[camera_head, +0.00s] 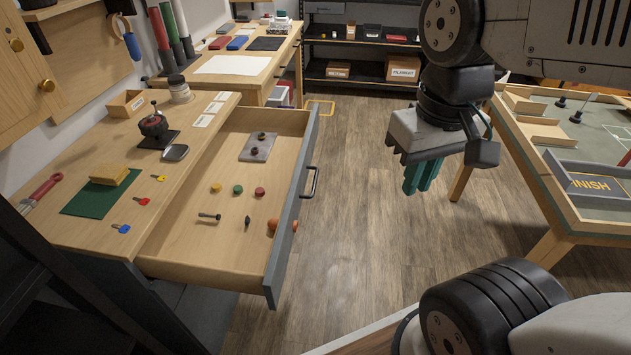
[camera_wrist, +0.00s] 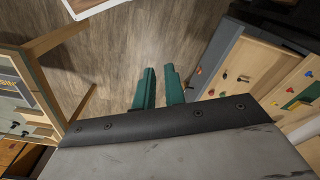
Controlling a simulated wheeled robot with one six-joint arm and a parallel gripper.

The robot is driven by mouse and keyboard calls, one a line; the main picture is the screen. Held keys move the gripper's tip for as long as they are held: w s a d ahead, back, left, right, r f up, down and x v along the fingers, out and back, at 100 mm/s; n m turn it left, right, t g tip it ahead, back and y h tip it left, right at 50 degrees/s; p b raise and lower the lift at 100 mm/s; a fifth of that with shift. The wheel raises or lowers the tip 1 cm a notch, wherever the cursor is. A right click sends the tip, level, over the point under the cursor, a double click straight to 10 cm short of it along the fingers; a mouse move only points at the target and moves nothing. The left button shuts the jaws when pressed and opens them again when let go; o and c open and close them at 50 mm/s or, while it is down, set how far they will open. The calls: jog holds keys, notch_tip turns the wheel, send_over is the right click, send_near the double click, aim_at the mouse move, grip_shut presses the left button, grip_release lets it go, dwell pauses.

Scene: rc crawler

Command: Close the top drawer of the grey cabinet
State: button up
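The top drawer (camera_head: 290,225) of the grey cabinet (camera_head: 190,300) is pulled well out, with a wooden inside and a grey front. Its dark bar handle (camera_head: 311,183) is on the front, facing right. In the wrist view the drawer's grey front (camera_wrist: 217,58) is at the upper right. My gripper (camera_head: 421,178) hangs over the floor to the right of the drawer, clear of the handle. Its teal fingers point down in the head view. In the wrist view the gripper (camera_wrist: 158,72) shows a narrow gap between the fingers, with nothing held.
The drawer holds a grey block (camera_head: 258,147), coloured knobs and bolts. A table with a FINISH board (camera_head: 597,184) stands at right. The floor (camera_head: 350,240) between is clear.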

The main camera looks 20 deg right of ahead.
jog(key=w+f+g, duration=0.1)
jog(key=w+d+f+m+g+y, duration=0.1)
jog(key=f, duration=0.1)
jog(key=w+d+f+m, duration=0.1)
jog(key=shift+w+f+g, duration=0.1)
jog(key=shift+f+g, duration=0.15)
jog(key=shift+g, duration=0.15)
grip_shut()
jog(key=w+d+f+m+t+y, duration=0.3)
jog(key=w+d+f+m+y, duration=0.1)
jog(key=w+f+m, duration=0.35)
jog(key=w+d+f+m+t+y, duration=0.35)
jog(key=w+f+m, duration=0.25)
jog(key=w+f, duration=0.25)
jog(key=w+d+f+m+t+y, duration=0.3)
jog(key=w+d+f+m+y, duration=0.15)
jog(key=w+f+m, duration=0.35)
jog(key=x, duration=1.4)
jog(key=shift+s+a+r+y, duration=0.15)
jog(key=shift+s+a+y, duration=0.15)
jog(key=shift+a, duration=0.15)
jog(key=shift+w, duration=0.15)
